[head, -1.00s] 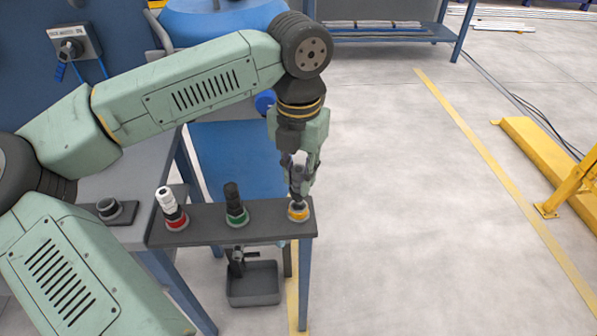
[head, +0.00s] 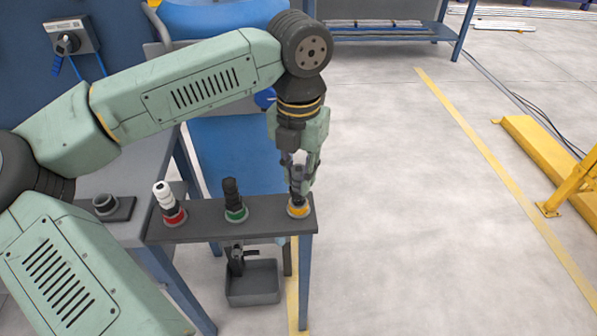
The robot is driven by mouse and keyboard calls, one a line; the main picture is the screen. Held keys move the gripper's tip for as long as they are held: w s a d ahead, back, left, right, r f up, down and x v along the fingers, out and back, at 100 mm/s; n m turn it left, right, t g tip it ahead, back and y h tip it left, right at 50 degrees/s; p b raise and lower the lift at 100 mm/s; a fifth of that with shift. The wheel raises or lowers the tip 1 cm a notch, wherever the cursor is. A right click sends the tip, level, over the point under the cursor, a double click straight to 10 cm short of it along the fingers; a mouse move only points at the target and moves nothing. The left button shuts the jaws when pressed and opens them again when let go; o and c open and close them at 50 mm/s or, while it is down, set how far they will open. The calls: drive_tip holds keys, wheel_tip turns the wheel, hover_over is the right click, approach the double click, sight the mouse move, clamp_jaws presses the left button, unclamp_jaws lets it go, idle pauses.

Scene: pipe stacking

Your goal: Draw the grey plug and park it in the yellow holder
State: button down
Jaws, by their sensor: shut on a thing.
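My gripper (head: 301,172) is at the right end of a dark rail, pointing down over the yellow holder (head: 298,211). It is shut on the grey plug (head: 297,196), which stands about upright between the fingers. The plug's lower end is at the yellow ring; I cannot tell how deep it sits. The fingers hide part of the plug. A black plug (head: 231,192) stands in the green holder (head: 237,216). A white-topped plug (head: 164,195) stands tilted in the red holder (head: 174,218).
The dark rail (head: 205,227) carries the three holders. A grey bin (head: 253,285) hangs below it. Open floor lies to the right, with a yellow barrier (head: 545,160) beyond.

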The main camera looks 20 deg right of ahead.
drive_tip(key=shift+f+b, duration=1)
drive_tip(key=shift+b, duration=0.1)
idle(0.3)
drive_tip(key=c, duration=1.3)
unclamp_jaws()
drive_tip(key=shift+c, duration=0.2)
